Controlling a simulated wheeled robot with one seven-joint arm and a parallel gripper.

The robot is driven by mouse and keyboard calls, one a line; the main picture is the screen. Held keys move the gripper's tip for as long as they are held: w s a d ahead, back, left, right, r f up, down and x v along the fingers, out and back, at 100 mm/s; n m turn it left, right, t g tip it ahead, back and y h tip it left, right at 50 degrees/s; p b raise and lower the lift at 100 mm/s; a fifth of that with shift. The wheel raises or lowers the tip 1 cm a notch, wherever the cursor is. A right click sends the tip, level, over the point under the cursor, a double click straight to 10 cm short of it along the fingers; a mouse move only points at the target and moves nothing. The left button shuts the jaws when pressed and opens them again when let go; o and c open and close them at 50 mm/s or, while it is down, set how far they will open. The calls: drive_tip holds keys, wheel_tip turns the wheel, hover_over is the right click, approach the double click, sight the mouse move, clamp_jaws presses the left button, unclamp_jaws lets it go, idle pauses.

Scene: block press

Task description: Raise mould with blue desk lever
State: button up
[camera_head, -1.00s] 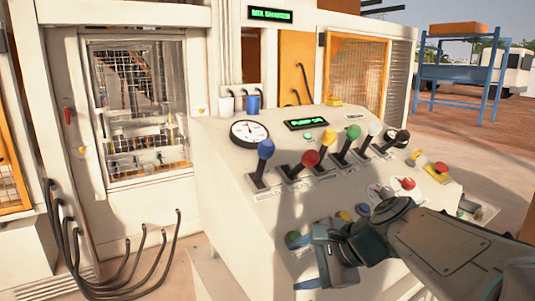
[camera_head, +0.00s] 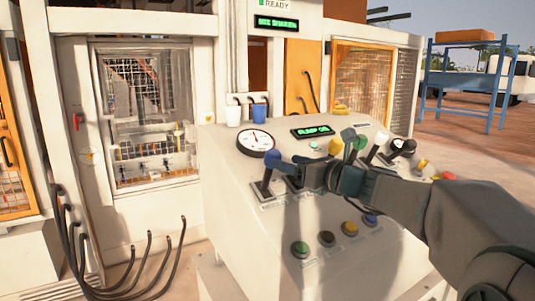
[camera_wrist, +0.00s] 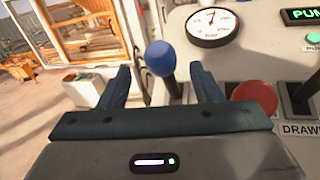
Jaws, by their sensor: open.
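The blue desk lever (camera_head: 273,157) has a round blue knob on a dark stem and stands at the left end of the lever row on the white desk. In the wrist view, the blue knob (camera_wrist: 160,57) shows between and just beyond my two fingertips. My gripper (camera_head: 292,164) is open beside the lever, its fingers pointing left toward it; it also shows in the wrist view (camera_wrist: 159,73). I cannot tell whether a finger touches the stem. The mould is not clearly visible behind the press's mesh window (camera_head: 146,108).
A red-knobbed lever (camera_wrist: 255,97) stands close right of my gripper. Green (camera_head: 356,142) and white (camera_head: 381,139) levers stand farther right. A gauge (camera_head: 256,142) lies behind the blue lever. Push buttons (camera_head: 300,248) line the desk front. A display (camera_head: 312,131) glows green.

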sight(268, 156)
drive_tip(key=p+x, duration=0.1)
drive_tip(key=x, duration=0.6)
drive_tip(key=shift+w+a, duration=0.25)
drive_tip(key=shift+a, duration=0.05)
